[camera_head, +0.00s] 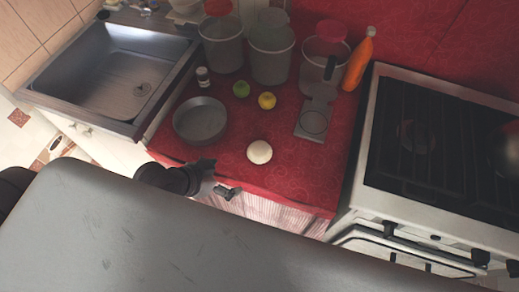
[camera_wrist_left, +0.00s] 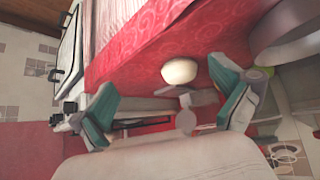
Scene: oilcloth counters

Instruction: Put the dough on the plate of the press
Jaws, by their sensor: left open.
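The dough (camera_head: 259,152) is a pale round ball on the red oilcloth, near the counter's front edge. It also shows in the left wrist view (camera_wrist_left: 180,71), beyond the open fingers. The press (camera_head: 325,93) stands behind and to the right of the dough, with a flat grey plate (camera_head: 313,123) and an upright handle part. My left gripper (camera_head: 224,180) is at the counter's front edge, left of and nearer than the dough. In the left wrist view its teal-padded fingers (camera_wrist_left: 165,88) are spread apart and empty. My right gripper is not seen.
A grey round pan (camera_head: 201,121) lies left of the dough. A green fruit (camera_head: 241,89), a yellow fruit (camera_head: 267,100) and a small white bottle (camera_head: 203,77) stand behind. Bins (camera_head: 271,60) and an orange bottle (camera_head: 358,64) line the back. A sink (camera_head: 112,75) and stove (camera_head: 430,140) flank the counter.

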